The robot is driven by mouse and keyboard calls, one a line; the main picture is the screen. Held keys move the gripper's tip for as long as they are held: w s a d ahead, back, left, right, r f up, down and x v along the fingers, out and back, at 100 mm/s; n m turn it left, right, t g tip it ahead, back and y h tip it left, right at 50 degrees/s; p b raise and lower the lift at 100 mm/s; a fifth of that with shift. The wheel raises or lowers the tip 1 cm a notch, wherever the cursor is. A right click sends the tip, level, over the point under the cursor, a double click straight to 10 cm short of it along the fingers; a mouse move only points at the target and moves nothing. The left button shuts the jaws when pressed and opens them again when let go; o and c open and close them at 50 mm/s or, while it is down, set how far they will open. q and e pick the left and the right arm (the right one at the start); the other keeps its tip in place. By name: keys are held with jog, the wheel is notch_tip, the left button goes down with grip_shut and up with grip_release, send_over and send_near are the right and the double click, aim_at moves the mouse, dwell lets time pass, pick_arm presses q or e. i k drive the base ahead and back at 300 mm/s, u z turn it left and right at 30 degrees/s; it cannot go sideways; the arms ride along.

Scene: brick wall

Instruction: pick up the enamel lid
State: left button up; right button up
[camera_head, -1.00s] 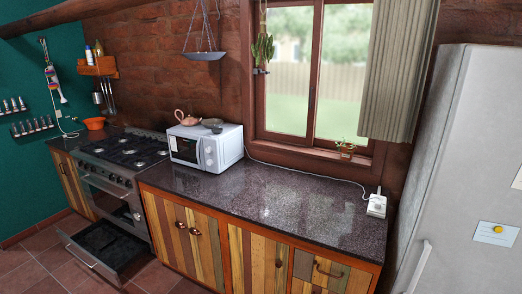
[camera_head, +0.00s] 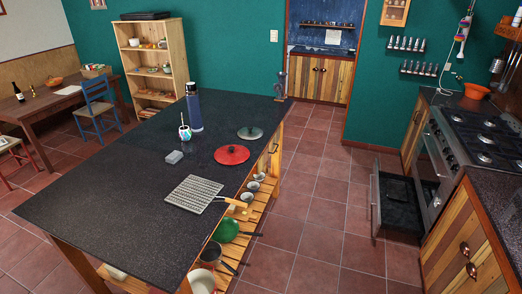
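A round red lid (camera_head: 231,155) with a dark knob lies flat on the dark island top, near its right edge. It looks like enamel. A smaller grey-green lid (camera_head: 250,133) with a knob lies just behind it and to the right, apart from it. I cannot tell for certain which one is the enamel lid. Neither of my grippers is in view.
The island (camera_head: 95,175) also bears a blue flask (camera_head: 194,110), a small cup with a straw (camera_head: 185,132), a grey block (camera_head: 174,157) and a wire grill rack (camera_head: 193,194). An open oven drawer (camera_head: 400,205) juts into the tiled aisle (camera_head: 310,190).

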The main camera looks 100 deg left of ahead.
aim_at(229, 154)
jog(key=u, duration=2.45)
jog(key=i, duration=2.15)
